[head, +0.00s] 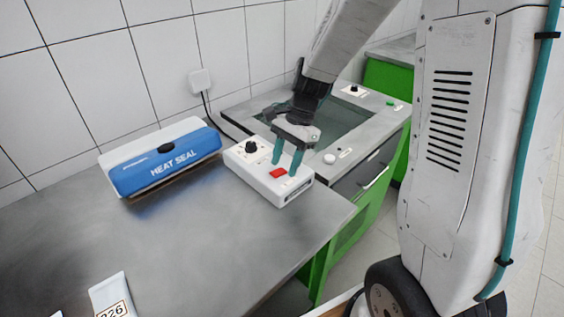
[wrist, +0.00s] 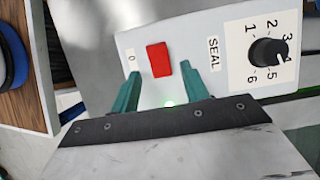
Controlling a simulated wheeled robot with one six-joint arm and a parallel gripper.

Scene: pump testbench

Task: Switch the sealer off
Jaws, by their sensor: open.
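The heat sealer (head: 165,160), blue and white and marked HEAT SEAL, lies on the steel bench in the head view. Its white control box (head: 268,172) stands to its right. A red rocker switch (head: 278,172) is on the box; in the wrist view the red switch (wrist: 159,59) sits between labels 0 and SEAL. A small green light (wrist: 169,103) glows beside it. I cannot tell which side of the rocker is pressed. My gripper (head: 285,167) is open and empty over the box, teal fingertips either side of the switch in the wrist view (wrist: 161,69). Contact cannot be judged.
A black dial knob (wrist: 267,52), numbered 1 to 6, stands on the box beside the switch. A wall plug (head: 201,82) with a black cable is behind. A sunken basin (head: 335,125) lies behind my gripper. A pouch (head: 112,297) lies at the bench front; the bench middle is clear.

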